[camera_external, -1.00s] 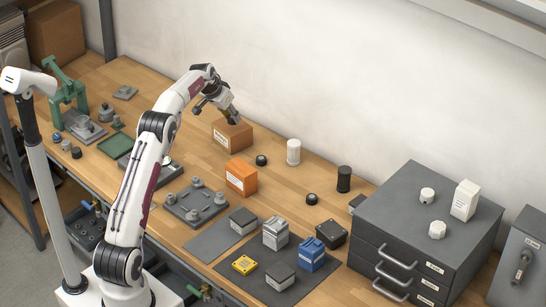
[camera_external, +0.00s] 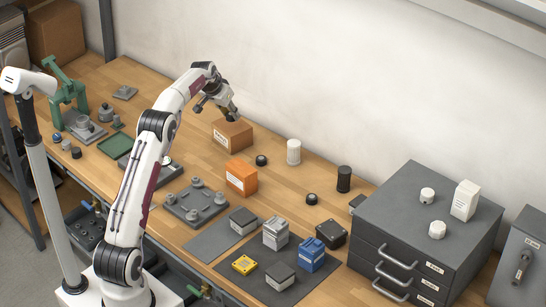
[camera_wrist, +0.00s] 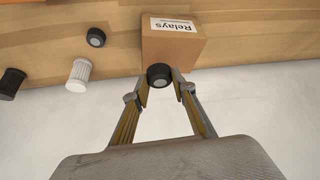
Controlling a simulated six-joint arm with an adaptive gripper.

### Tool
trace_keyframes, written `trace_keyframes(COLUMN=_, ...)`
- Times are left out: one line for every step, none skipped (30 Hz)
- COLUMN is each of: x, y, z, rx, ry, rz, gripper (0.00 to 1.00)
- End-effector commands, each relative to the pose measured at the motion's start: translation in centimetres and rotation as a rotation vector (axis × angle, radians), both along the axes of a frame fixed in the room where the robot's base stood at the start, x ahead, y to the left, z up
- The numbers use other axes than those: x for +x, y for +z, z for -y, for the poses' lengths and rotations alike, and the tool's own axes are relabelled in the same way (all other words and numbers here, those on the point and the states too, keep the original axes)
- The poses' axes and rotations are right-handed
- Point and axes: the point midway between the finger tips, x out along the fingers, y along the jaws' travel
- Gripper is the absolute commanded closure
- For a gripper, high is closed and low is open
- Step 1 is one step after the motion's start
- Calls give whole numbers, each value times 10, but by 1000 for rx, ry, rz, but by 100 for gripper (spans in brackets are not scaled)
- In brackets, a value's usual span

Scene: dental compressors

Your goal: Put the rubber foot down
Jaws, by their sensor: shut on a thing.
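My gripper (camera_external: 230,112) is shut on a black round rubber foot (camera_wrist: 159,76), which sits between the fingertips in the wrist view. In the external view the foot (camera_external: 233,118) is at or just above the top of a brown cardboard box (camera_external: 233,136). The box is labelled "Relays" in the wrist view (camera_wrist: 172,45). I cannot tell whether the foot touches the box. A similar black foot (camera_external: 261,160) stands on the bench just right of the box, and another (camera_external: 311,199) lies farther right.
A white ribbed cylinder (camera_external: 293,152), a black cylinder (camera_external: 343,179) and an orange box (camera_external: 241,177) stand nearby on the wooden bench. A grey plate with posts (camera_external: 195,203) is nearer the front. A grey drawer cabinet (camera_external: 400,245) stands at the right. The wall is close behind the box.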

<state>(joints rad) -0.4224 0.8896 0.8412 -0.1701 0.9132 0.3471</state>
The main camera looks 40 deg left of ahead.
Motion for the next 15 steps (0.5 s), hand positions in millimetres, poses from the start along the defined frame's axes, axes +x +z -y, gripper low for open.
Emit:
trace_keyframes(x=0, y=-2, z=0, rx=0, ry=0, rz=-1, gripper=90)
trace_keyframes(x=0, y=-3, z=0, rx=0, ry=0, rz=-1, gripper=90)
trace_keyframes(x=0, y=-5, z=0, rx=0, ry=0, rz=-1, gripper=90)
trace_keyframes(x=0, y=-7, z=0, rx=-1, ry=0, rz=-1, gripper=90)
trace_keyframes(x=0, y=-9, z=0, rx=-1, ry=0, rz=-2, gripper=90)
trace_keyframes(x=0, y=-13, z=0, rx=-1, ry=0, rz=-3, gripper=90)
trace_keyframes(x=0, y=-16, z=0, rx=-1, ry=0, rz=-2, gripper=90)
trace_keyframes(x=0, y=-19, z=0, rx=-2, ry=0, rz=-2, gripper=90)
trace_keyframes(x=-1, y=-23, z=0, rx=-2, ry=0, rz=-3, gripper=90)
trace_keyframes(x=-1, y=-27, z=0, rx=-2, ry=0, rz=-3, gripper=90)
trace_keyframes(x=0, y=-30, z=0, rx=-2, ry=0, rz=-2, gripper=90)
trace_keyframes(x=0, y=-34, z=0, rx=-2, ry=0, rz=-2, gripper=90)
trace_keyframes(x=0, y=-37, z=0, rx=-2, ry=0, rz=-2, gripper=90)
trace_keyframes(x=0, y=-40, z=0, rx=-2, ry=0, rz=-2, gripper=90)
trace_keyframes(x=0, y=-43, z=0, rx=-2, ry=0, rz=-2, gripper=90)
